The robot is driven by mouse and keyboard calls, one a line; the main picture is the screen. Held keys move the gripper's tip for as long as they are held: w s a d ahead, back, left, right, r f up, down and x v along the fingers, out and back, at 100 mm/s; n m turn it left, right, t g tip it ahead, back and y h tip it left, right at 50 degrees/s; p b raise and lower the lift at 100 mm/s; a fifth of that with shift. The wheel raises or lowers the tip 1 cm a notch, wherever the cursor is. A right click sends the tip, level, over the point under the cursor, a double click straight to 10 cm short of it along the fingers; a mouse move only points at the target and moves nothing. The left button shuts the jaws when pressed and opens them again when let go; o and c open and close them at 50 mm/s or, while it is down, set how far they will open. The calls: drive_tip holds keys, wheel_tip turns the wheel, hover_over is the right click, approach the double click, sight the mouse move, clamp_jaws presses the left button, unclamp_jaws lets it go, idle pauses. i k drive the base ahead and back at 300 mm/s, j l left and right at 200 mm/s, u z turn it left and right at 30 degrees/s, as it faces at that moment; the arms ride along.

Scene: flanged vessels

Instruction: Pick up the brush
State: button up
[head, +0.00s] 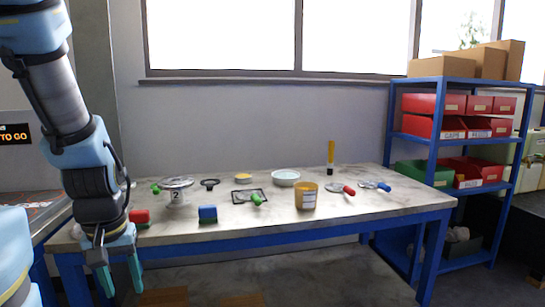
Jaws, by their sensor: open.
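A slim upright yellow thing with a dark lower end (331,153) stands at the back of the workbench, right of the middle, near the wall. It looks like the brush, but it is too small to be certain. My gripper (121,281) hangs at the lower left, in front of the bench's left end. Its teal fingers point down and are apart, with nothing between them. It is well away from the brush, to the left and nearer to me.
The bench top (270,216) holds a vessel marked 2 (176,196), red (139,216) and blue (207,213) blocks, a yellow labelled tub (306,197), a pale bowl (286,177) and coloured-handled flat parts. A blue shelf rack (437,150) with bins stands right.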

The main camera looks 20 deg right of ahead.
sight(332, 144)
drive_tip(key=l+u, duration=0.5)
drive_tip(key=l, duration=0.2)
drive_tip(key=l+u, duration=0.45)
drive_tip(key=l, duration=0.2)
drive_tip(key=k, duration=0.05)
